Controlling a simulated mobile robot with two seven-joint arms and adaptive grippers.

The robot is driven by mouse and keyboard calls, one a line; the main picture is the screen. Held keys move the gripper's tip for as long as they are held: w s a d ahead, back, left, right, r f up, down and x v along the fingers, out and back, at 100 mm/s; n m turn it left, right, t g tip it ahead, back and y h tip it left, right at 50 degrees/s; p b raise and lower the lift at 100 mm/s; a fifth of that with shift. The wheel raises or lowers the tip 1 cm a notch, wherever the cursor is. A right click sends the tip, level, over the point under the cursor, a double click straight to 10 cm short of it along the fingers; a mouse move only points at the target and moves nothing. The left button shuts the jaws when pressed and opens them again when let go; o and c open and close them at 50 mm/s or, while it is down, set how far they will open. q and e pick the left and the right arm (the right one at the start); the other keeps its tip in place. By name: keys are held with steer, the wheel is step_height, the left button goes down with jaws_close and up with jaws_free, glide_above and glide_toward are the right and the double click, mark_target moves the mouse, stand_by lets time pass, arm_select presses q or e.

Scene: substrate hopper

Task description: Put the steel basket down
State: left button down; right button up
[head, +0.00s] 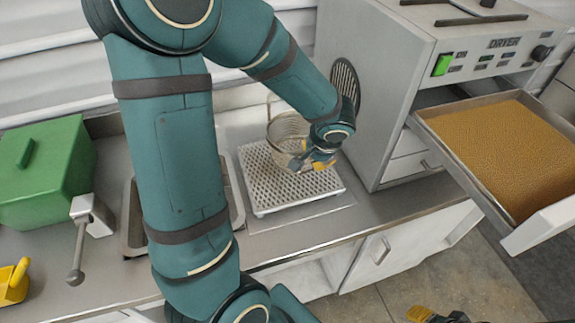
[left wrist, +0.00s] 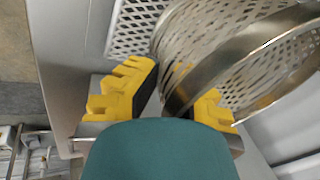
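The steel basket (head: 287,127) is a round mesh basket with a raised loop handle. It appears to be upright on the perforated steel rack (head: 270,196), toward its back; my gripper hides part of its base. My left gripper (head: 311,163) is at the basket's front right side. In the left wrist view the basket (left wrist: 215,50) fills the upper right, and its steel band runs down between the yellow fingers of my left gripper (left wrist: 165,92). These fingers stand apart, with a gap beside the band. My right gripper (head: 437,316) is only partly visible at the bottom edge.
The dryer (head: 400,90) stands right of the rack, its drawer (head: 513,232) pulled out and full of tan granules. A green box (head: 45,170) stands at the left. A steel tray (head: 133,215) lies partly behind my left arm. The counter's front edge is clear.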

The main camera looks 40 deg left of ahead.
arm_select(q)
steer(key=shift+s+a+r, duration=0.2)
steer(key=shift+a+r, duration=0.25)
steer(key=shift+a, duration=0.35)
steer(key=shift+a+f, duration=0.1)
steer(key=shift+f, duration=0.1)
step_height(320, 180, down, 10)
steer(key=b, duration=0.3)
steer(key=shift+r, duration=0.2)
steer(key=c, duration=1.6)
jaws_free()
steer(key=shift+f+b, duration=0.1)
steer(key=shift+b, duration=0.2)
steer(key=o, duration=0.5)
steer(key=shift+c, duration=0.2)
